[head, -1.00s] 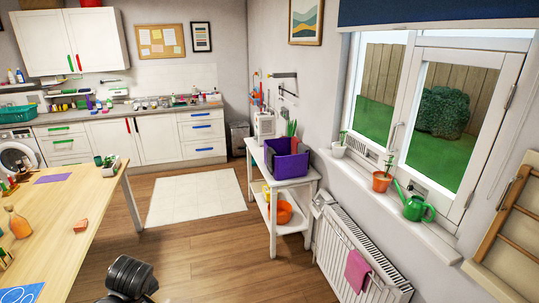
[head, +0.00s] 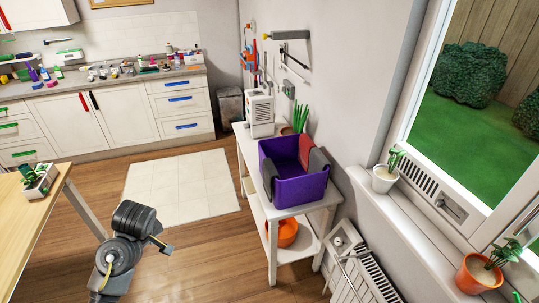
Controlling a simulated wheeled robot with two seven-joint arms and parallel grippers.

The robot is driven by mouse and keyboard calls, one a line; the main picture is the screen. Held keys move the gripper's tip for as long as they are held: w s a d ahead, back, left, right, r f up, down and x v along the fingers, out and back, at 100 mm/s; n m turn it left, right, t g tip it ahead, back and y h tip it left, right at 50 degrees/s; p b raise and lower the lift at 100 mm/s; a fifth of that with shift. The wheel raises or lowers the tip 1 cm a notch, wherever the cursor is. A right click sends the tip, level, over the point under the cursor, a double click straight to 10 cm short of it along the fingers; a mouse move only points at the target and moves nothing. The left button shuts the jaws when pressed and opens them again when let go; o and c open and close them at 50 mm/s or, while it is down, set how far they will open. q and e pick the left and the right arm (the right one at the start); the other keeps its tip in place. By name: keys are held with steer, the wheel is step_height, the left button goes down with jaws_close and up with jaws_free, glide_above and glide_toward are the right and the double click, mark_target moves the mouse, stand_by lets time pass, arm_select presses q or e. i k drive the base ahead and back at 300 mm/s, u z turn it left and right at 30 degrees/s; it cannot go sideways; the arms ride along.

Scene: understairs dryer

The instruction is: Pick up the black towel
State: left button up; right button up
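A black or dark grey cloth (head: 268,172), likely the black towel, hangs over the left edge of a purple bin (head: 297,188). The bin stands on a white shelf table (head: 328,203) against the wall. A red and grey cloth (head: 319,162) hangs over the bin's right side. My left gripper (head: 162,246) is low at the lower left, over the floor and well apart from the bin. Its fingers are too small and turned to tell whether they are open. My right gripper is out of view.
A wooden table (head: 30,222) is at the left. An orange bowl (head: 287,233) sits on the shelf table's lower shelf. A radiator (head: 372,283) and a windowsill with potted plants are at the right. Open floor lies before the shelf table.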

mark_target(268, 170)
steer(key=i, duration=0.95)
steer(key=z, duration=1.3)
